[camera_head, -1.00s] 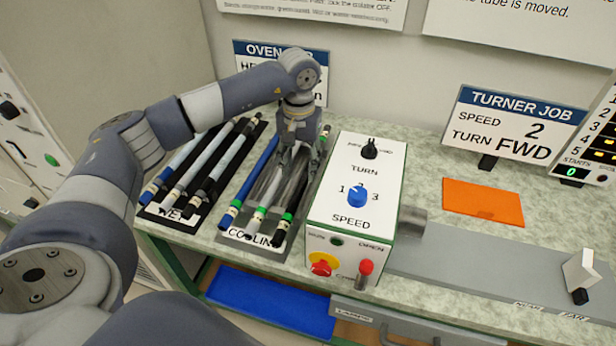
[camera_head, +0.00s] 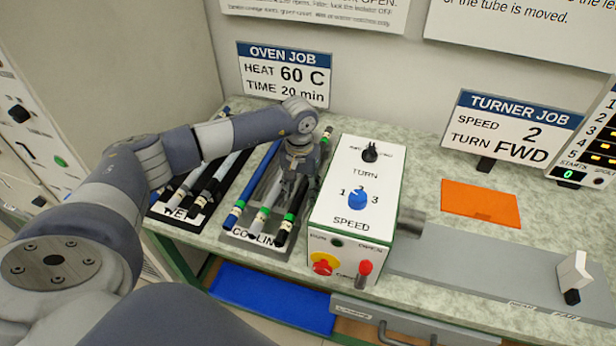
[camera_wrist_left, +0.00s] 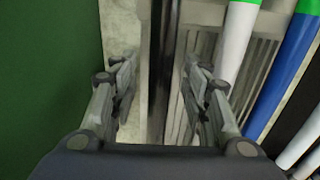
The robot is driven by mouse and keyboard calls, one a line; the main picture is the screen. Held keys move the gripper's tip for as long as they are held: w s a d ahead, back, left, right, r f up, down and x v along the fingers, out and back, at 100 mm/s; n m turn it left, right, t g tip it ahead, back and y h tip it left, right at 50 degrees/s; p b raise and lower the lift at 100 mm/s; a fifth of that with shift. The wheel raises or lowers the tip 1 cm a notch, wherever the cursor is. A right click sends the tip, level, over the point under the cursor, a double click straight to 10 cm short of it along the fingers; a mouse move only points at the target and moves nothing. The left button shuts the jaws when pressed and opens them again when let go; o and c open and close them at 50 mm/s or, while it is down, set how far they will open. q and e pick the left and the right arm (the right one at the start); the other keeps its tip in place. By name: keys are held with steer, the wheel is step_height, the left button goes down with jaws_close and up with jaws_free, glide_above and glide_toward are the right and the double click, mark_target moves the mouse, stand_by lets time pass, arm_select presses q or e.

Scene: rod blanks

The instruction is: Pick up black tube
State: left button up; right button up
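The black tube (camera_head: 283,234) with a green band lies in the rightmost slot of the cooling rack (camera_head: 262,247), beside the turner box. Its far end shows past my wrist, and its middle is hidden by my left gripper (camera_head: 290,185). In the left wrist view the black tube (camera_wrist_left: 160,70) runs between the two fingers of my left gripper (camera_wrist_left: 160,95). The fingers are open, one on each side, with a gap to the tube. My right gripper is not in view.
A blue tube (camera_head: 247,192) and a white tube (camera_head: 258,220) lie left of the black tube in the same rack. The wet rack (camera_head: 172,213) holds several more tubes. The turner box (camera_head: 328,220) stands close on the right. An orange mat (camera_head: 480,203) lies farther right.

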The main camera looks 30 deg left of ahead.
arm_select(q)
jaws_close()
steer(key=shift+r, duration=0.1)
